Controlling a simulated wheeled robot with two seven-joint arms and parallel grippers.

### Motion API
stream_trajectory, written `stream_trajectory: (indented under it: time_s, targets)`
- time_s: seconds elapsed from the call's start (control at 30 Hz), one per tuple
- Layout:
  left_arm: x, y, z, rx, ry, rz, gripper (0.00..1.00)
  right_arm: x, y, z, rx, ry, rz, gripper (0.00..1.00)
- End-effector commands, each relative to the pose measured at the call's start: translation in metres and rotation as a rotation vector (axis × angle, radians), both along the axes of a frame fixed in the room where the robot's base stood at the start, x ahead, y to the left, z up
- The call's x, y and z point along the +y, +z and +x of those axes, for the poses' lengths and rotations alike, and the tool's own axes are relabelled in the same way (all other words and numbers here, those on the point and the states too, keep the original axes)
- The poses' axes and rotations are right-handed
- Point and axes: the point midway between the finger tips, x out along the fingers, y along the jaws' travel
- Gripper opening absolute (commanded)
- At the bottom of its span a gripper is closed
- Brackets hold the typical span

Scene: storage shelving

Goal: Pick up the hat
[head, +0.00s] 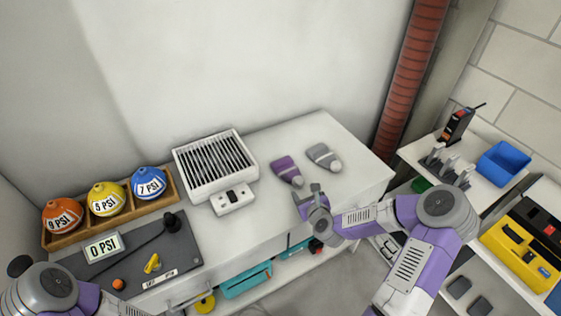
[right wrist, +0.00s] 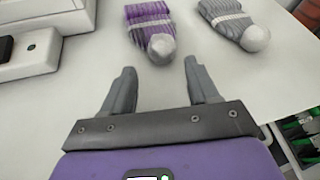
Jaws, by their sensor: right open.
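Two knitted hats with pom-poms lie on the white counter (head: 310,128). The purple hat (head: 286,169) has a pale band and a light pom-pom; it also shows in the right wrist view (right wrist: 148,22). The grey hat (head: 323,155) lies to its right and also shows in the right wrist view (right wrist: 230,18). My right gripper (head: 308,190) is open and empty, on the near side of the purple hat. In the right wrist view, its fingers (right wrist: 157,72) point toward the purple hat's pom-pom, with a gap between them. My left gripper is out of view.
A white grille box (head: 215,165) with a small switch unit (head: 232,199) stands left of the hats. Farther left are a wooden rack (head: 170,185) with labelled balls and a dark panel (head: 170,250). Shelves with a blue bin (head: 503,163) stand right. The counter around the hats is clear.

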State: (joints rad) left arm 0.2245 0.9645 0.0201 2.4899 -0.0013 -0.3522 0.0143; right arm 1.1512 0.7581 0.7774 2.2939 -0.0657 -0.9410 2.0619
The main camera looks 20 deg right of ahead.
Motion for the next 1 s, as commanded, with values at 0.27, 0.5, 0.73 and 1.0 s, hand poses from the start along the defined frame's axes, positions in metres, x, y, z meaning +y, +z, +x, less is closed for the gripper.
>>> stream_trajectory:
  time_s: [0.27,0.5,0.73,1.0]
  targets:
    - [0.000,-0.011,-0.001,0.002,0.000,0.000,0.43,-0.005,-0.012,0.027,0.000,0.000,0.000,0.59]
    - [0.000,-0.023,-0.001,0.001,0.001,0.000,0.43,-0.011,-0.022,0.059,0.000,0.001,-0.001,0.59]
    - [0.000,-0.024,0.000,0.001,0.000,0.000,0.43,-0.012,-0.025,0.067,0.003,0.001,0.000,0.59]
    - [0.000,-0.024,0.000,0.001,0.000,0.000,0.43,-0.012,-0.024,0.067,0.002,0.001,0.000,0.38]
